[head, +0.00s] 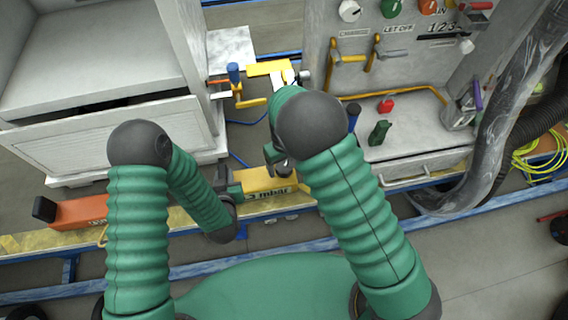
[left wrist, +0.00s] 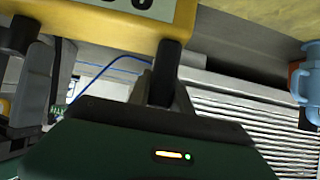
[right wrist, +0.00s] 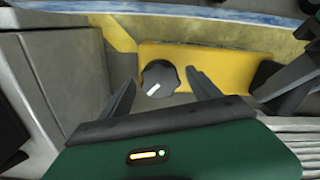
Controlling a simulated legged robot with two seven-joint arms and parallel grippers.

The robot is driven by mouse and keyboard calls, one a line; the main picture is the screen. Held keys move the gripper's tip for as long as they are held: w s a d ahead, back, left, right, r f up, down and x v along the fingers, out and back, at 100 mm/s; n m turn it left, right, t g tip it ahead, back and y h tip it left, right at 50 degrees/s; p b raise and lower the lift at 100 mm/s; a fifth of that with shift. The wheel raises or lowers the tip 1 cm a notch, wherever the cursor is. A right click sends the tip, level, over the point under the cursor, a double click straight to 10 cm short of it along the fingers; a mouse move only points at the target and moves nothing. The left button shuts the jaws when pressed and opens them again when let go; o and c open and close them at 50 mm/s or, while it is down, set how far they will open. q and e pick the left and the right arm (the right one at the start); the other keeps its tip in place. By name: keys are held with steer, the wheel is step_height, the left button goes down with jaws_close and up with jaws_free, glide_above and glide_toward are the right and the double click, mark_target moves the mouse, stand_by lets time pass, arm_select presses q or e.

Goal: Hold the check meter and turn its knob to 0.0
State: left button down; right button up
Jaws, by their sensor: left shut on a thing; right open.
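The yellow check meter (head: 254,180) is in the middle of the head view, its "mbar" display partly readable. My left gripper (head: 232,187) is shut on the meter's left end; in the left wrist view a dark finger lies against the yellow body (left wrist: 90,24). The display is cut off there. In the right wrist view the meter's dark round knob (right wrist: 160,77) faces my right gripper (right wrist: 161,91), its white mark pointing to the lower left. My right gripper is open, one finger on each side of the knob, with gaps visible. The arm partly hides this gripper in the head view.
An orange tool (head: 78,212) lies left on the yellow-edged rail. The grey station panel (head: 400,70) with hooks and knobs stands at the back right, a red and a green item (head: 380,132) on its shelf. A thick hose (head: 490,120) hangs at right.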

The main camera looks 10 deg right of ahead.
steer(key=shift+c, duration=0.3)
steer(key=c, duration=1.3)
steer(key=shift+m, duration=0.3)
steer(key=m, duration=0.3)
steer(key=shift+m, duration=0.4)
steer(key=m, duration=0.7)
steer(key=shift+m, duration=2.2)
steer(key=shift+a, duration=0.1)
